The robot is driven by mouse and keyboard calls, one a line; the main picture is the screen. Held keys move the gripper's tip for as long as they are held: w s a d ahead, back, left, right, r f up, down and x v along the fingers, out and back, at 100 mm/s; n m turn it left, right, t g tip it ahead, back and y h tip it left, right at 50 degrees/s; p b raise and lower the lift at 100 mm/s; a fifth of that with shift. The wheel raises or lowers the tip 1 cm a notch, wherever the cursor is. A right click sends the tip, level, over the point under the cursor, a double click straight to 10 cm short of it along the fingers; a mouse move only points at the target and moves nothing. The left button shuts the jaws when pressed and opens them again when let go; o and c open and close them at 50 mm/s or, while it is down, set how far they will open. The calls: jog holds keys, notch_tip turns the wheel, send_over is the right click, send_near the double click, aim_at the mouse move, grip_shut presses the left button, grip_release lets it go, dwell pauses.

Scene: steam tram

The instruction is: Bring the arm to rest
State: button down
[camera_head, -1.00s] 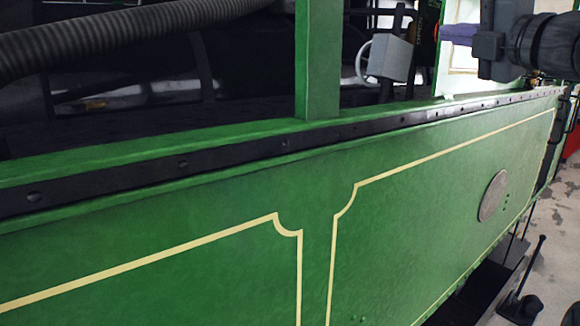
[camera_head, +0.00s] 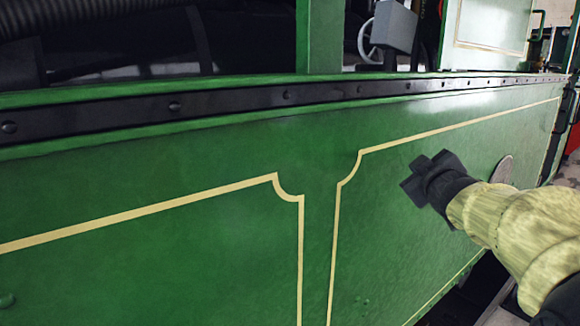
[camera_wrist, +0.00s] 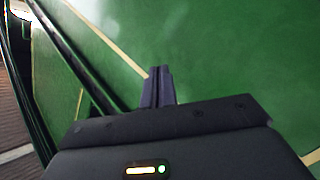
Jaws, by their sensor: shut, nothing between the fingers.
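My gripper (camera_head: 418,180) is in the head view at the right, at the end of my pale yellow-green arm. It is in front of the green side panel (camera_head: 230,250) of the tram. Its dark fingers point left. In the wrist view the two fingers of my gripper (camera_wrist: 158,72) lie together with nothing between them. The green panel with its cream line (camera_wrist: 105,35) fills much of the view beyond them. The gap between fingertips and panel cannot be judged.
A black riveted rail (camera_head: 230,102) runs along the panel's top edge. A green post (camera_head: 319,35) rises above it, with a grey box (camera_head: 393,25) behind. An oval plate (camera_head: 502,170) on the panel is partly hidden by my arm.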

jog(key=s+a+f+m+g+b, duration=0.1)
jog(key=s+f+m+g, duration=0.1)
jog(key=f, duration=0.6)
jog(key=s+a+f+m+g+b, duration=0.1)
jog(key=s+a+f+m+g, duration=0.15)
jog(key=f, duration=0.65)
jog(key=s+a+f+m+g+b, duration=0.1)
jog(key=s+a+f+g, duration=0.1)
jog(key=s+f, duration=0.4)
jog(key=s+a+f+m+g+y+b, duration=0.1)
jog(key=s+a+f+g, duration=0.2)
jog(key=s+f, duration=0.4)
jog(key=s+a+f+m+g+b, duration=0.1)
jog(key=s+a+f+g+b, duration=0.1)
jog(key=s+f, duration=0.4)
notch_tip(320, 180, down, 6)
jog(key=a+g, duration=0.1)
jog(key=g, duration=0.1)
jog(key=shift+s+a+r+g, duration=0.2)
jog(key=shift+s+r+g, duration=0.05)
jog(key=shift+s+g, duration=0.15)
jog(key=shift+w+a, duration=0.1)
